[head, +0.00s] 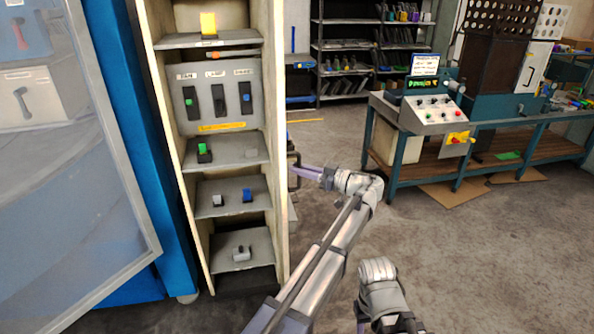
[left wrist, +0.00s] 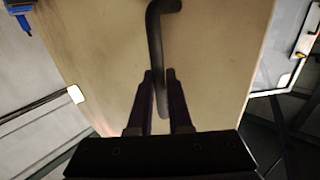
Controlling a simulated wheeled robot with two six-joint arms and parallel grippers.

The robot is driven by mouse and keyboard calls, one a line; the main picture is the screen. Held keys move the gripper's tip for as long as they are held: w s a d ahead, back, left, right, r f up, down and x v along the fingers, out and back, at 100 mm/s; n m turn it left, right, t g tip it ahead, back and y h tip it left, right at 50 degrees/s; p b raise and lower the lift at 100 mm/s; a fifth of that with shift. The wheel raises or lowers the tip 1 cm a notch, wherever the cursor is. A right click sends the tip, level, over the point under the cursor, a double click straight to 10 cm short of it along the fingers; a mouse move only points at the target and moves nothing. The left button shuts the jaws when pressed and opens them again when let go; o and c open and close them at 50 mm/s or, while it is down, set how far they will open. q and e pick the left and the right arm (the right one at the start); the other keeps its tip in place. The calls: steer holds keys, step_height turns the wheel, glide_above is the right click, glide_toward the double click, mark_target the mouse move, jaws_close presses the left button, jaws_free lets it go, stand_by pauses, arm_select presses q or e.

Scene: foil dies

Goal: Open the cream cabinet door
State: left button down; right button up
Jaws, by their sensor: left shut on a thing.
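The cream cabinet (head: 161,100) stands left of centre in the head view, its front open and its shelves showing. Its cream door (head: 280,110) is seen nearly edge-on at the right side of the opening, swung outward. In the left wrist view the door's cream face (left wrist: 100,45) fills the middle. A dark bar handle (left wrist: 155,35) stands on it. My left gripper (left wrist: 159,76) is shut on this handle, one finger on each side. In the head view the left gripper (head: 297,169) reaches the door's handle side from the right.
A blue-framed cabinet with a glass panel (head: 70,180) stands close on the left. The cabinet shelves hold small switches and blocks. A workbench with a control box (head: 430,113) stands at the right. Open grey floor (head: 480,250) lies before the bench.

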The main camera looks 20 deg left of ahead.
arm_select(q)
steer(key=shift+w+r, duration=0.15)
steer(key=shift+w, duration=0.05)
steer(key=c, duration=0.8)
jaws_free()
steer(key=shift+a, duration=0.15)
steer(key=shift+c, duration=0.2)
steer(key=shift+s, duration=0.1)
